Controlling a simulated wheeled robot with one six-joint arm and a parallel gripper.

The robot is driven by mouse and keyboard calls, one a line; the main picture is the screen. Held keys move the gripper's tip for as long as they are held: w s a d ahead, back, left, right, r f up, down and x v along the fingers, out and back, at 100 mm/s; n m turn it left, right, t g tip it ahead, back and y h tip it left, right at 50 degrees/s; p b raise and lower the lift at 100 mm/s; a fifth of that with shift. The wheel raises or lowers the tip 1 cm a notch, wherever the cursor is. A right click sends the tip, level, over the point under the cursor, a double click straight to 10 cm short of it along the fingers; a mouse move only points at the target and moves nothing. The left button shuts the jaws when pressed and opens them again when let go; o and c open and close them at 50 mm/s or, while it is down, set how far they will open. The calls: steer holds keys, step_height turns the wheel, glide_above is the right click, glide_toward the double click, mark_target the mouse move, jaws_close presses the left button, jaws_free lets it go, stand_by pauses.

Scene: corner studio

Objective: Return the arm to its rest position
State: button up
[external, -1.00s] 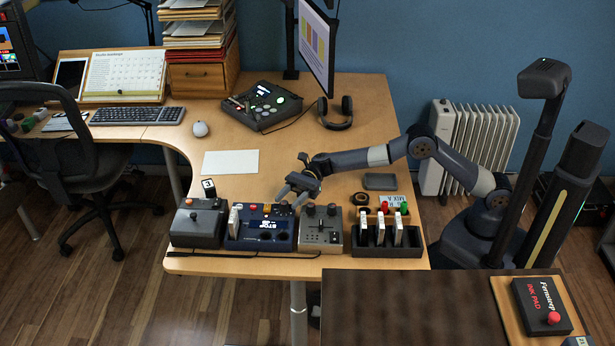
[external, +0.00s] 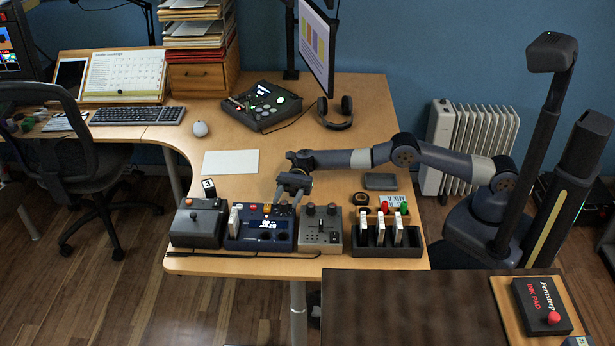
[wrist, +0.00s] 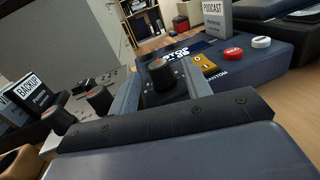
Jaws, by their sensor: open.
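My arm reaches left over the desk from its base on the right, its upper links nearly level. My gripper (external: 287,198) points down above the rear right part of the blue panel (external: 262,245). In the wrist view its jaws (wrist: 160,82) are apart, and a black knob (wrist: 162,74) of the blue panel (wrist: 262,42) shows between them. Nothing is gripped. I cannot tell whether the jaws touch the knob.
A monitor (external: 316,45) hangs behind. A white sheet (external: 230,162) lies on the desk (external: 345,95).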

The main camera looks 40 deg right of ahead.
steer(key=v, duration=0.9)
steer(key=shift+w, duration=0.1)
steer(key=shift+d+r, duration=0.25)
steer(key=shift+r, duration=0.1)
steer(key=shift+s+a+r+m+t+p, duration=0.3)
steer(key=shift+a+r+m+t+p, duration=0.2)
steer(key=shift+a+r+m+t, duration=0.4)
steer(key=shift+s+a+r+m+t+p, duration=0.1)
steer(key=shift+s+m+t+p, duration=0.15)
steer(key=shift+t, duration=0.25)
steer(key=shift+s+r+m+t+p, duration=0.15)
steer(key=shift+s+m+t, duration=0.1)
steer(key=shift+t, duration=0.25)
steer(key=shift+s+a+r+m+t+h+p, duration=0.1)
steer(key=shift+s+r+m+t+h+p, duration=0.15)
steer(key=shift+s+m+t+h+p, duration=0.45)
steer(key=shift+s+a+r+m+t+h+p, duration=0.1)
steer(key=shift+s+r+m+t+h+p, duration=0.25)
steer(key=shift+s+t, duration=0.7)
steer(key=shift+f, duration=0.1)
steer(key=shift+w+d, duration=0.1)
steer(key=shift+d, duration=0.05)
